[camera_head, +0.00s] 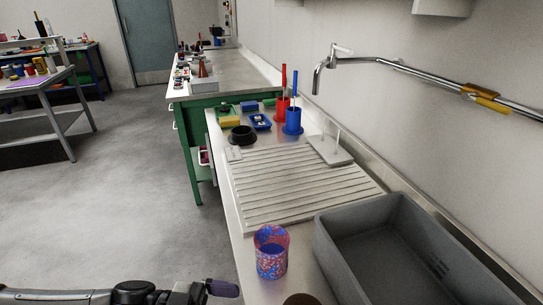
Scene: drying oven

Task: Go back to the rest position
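My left arm comes in along the bottom left edge. Its gripper (222,289) has a dark purple tip and hangs over the floor, just left of the counter's front edge. It is partly cut off by the bottom of the view, so I cannot tell whether it is open or shut. I see nothing held at the part that shows. My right gripper is not in view.
A red and blue speckled cup (271,254) stands on the counter near my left gripper. A grey basin (335,243) is right of it, with a ribbed drainboard (290,185) behind. Red (282,109) and blue (293,122) holders stand farther back. The floor (110,200) is clear.

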